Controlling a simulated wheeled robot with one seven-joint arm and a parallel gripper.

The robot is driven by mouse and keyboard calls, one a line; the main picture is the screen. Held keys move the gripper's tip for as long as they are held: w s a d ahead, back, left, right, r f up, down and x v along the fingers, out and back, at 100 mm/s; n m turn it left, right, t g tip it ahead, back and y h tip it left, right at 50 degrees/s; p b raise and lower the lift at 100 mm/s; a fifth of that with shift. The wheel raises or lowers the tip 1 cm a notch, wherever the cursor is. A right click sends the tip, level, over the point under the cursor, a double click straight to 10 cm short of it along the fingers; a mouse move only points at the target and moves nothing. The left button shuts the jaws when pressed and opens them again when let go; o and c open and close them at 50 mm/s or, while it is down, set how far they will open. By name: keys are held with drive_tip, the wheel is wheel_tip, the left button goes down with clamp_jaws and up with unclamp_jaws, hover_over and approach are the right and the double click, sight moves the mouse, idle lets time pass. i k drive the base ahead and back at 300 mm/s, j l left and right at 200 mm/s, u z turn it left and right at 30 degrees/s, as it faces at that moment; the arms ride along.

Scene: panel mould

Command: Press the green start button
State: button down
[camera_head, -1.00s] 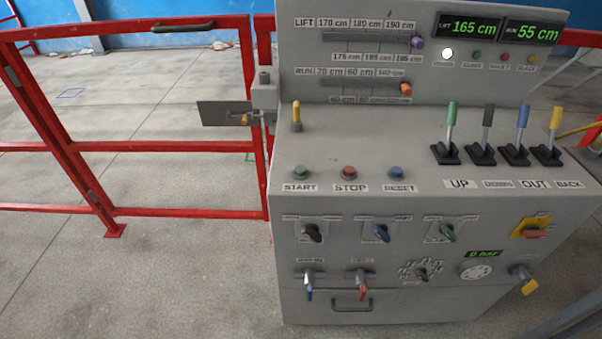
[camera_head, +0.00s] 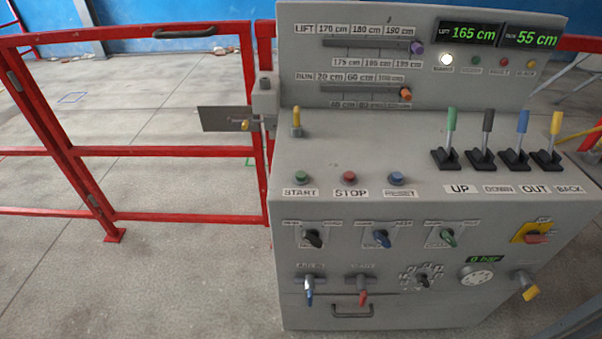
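The green start button (camera_head: 301,177) is a small round knob on the left of the grey control panel's sloped top (camera_head: 350,145), above a label reading START. A red stop button (camera_head: 349,177) and a blue reset button (camera_head: 396,177) stand in a row to its right. Nothing covers the start button. My gripper is not in view.
Levers with green, black, blue and yellow handles (camera_head: 500,140) stand at the right of the panel. A yellow-tipped toggle (camera_head: 296,120) rises behind the start button. A red railing gate (camera_head: 160,150) borders the left side. The front face carries several knobs and valves.

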sight(300, 175)
drive_tip(key=i+l, duration=0.1)
drive_tip(key=i, duration=0.95)
drive_tip(key=u, duration=1.65)
